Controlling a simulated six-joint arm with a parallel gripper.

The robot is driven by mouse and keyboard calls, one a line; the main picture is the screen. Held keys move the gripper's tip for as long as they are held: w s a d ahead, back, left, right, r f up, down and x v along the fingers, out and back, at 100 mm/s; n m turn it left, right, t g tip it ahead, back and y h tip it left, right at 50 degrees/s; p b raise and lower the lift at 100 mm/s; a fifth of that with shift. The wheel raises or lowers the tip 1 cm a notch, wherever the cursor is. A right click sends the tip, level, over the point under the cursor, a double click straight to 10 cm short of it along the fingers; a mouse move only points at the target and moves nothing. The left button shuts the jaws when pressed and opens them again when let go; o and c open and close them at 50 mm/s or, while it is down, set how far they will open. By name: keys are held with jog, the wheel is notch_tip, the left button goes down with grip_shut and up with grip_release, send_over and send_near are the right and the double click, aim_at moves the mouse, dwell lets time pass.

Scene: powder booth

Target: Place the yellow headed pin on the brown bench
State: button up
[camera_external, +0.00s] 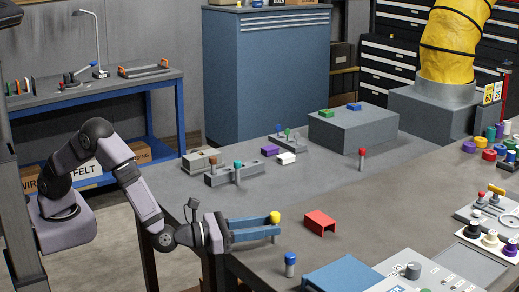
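The yellow headed pin (275,217) stands upright at the tips of my gripper (272,225). Its yellow head shows above the blue fingers and a short piece of shaft shows below them. The fingers lie on either side of the pin, low over the bench edge. The near finger hides most of the shaft, so I cannot tell whether they grip it or whether its foot touches the surface. The brown bench (400,205) fills the front right, with a dull brown-grey top.
A red block (320,223) and a blue-topped pin (290,263) are near my gripper. A red-topped pin (362,158) stands farther back. Several pins and blocks sit on the grey surface (325,180) behind. A control panel (412,271) and coloured knobs crowd the right. The middle of the brown bench is clear.

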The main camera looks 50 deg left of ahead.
jog(key=shift+a+p+x, duration=0.15)
jog(key=shift+p+x, duration=0.45)
jog(key=shift+x, duration=1.05)
jog(key=shift+a+p+x, duration=0.15)
jog(key=shift+p+x, duration=0.4)
jog(key=shift+x, duration=1.1)
jog(key=shift+w+f, duration=0.1)
grip_shut()
